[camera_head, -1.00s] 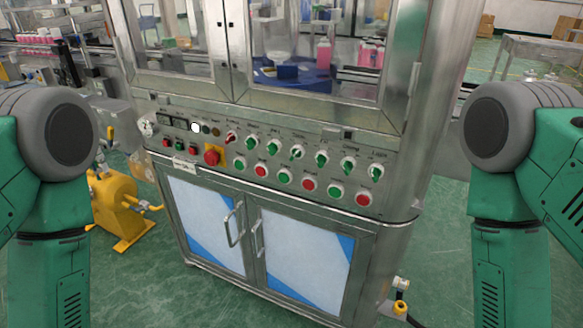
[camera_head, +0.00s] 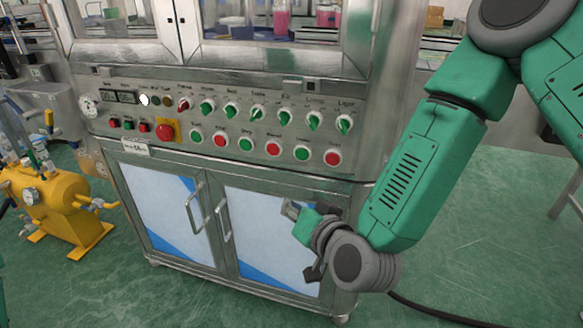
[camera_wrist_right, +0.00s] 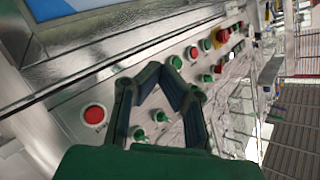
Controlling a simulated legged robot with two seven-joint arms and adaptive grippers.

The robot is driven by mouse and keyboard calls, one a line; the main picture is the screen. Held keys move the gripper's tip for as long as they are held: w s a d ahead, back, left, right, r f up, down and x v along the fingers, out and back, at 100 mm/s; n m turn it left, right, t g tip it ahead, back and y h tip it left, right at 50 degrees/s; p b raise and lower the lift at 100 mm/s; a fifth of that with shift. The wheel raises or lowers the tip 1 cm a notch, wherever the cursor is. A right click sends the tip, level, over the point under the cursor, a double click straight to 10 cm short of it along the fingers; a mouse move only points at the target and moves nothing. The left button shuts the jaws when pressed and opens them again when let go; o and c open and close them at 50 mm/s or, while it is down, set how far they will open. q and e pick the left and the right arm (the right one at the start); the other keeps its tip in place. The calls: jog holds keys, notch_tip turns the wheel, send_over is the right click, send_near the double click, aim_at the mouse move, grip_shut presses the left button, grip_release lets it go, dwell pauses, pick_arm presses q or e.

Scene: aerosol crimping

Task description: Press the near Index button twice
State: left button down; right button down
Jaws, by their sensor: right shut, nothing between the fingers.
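The control panel (camera_head: 230,125) carries a lower row of round green and red push buttons, among them a green button (camera_head: 301,153) and a red button (camera_head: 332,158) at its right end. The button labels are too small to read, so I cannot tell which is the Index button. My right gripper (camera_head: 291,209) is below this row, in front of the cabinet doors. In the right wrist view the closed, empty fingers (camera_wrist_right: 165,70) point toward the panel, with a red button (camera_wrist_right: 95,113) to their left. The fingers hide part of the row. My left gripper is out of view.
A row of green selector knobs (camera_head: 258,112) sits above the buttons, with a red emergency stop (camera_head: 165,132) at the left. Door handles (camera_head: 225,218) stick out below. A yellow tank (camera_head: 48,195) stands at the left. Green floor (camera_head: 480,235) is open at the right.

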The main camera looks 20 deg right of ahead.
aim_at(302, 154)
jog(key=shift+m+t, duration=0.4)
jog(key=shift+t, duration=0.4)
jog(key=r, duration=0.1)
jog(key=w+r, duration=0.2)
jog(key=shift+a+r+b, duration=0.3)
jog(key=shift+a, duration=0.1)
jog(key=shift+w+d, duration=0.1)
jog(key=shift+w+d+f, duration=0.1)
jog(key=shift+w+d, duration=0.7)
jog(key=shift+w, duration=0.4)
jog(key=shift+w+d+r, duration=0.1)
jog(key=shift+w+d, duration=0.65)
jog(key=shift+w, duration=0.45)
jog(key=shift+w+d+f, duration=0.1)
jog(key=shift+w+d, duration=0.7)
jog(key=shift+w, duration=0.4)
jog(key=shift+w+d, duration=0.1)
jog(key=shift+w+d, duration=0.15)
jog(key=shift+w, duration=0.05)
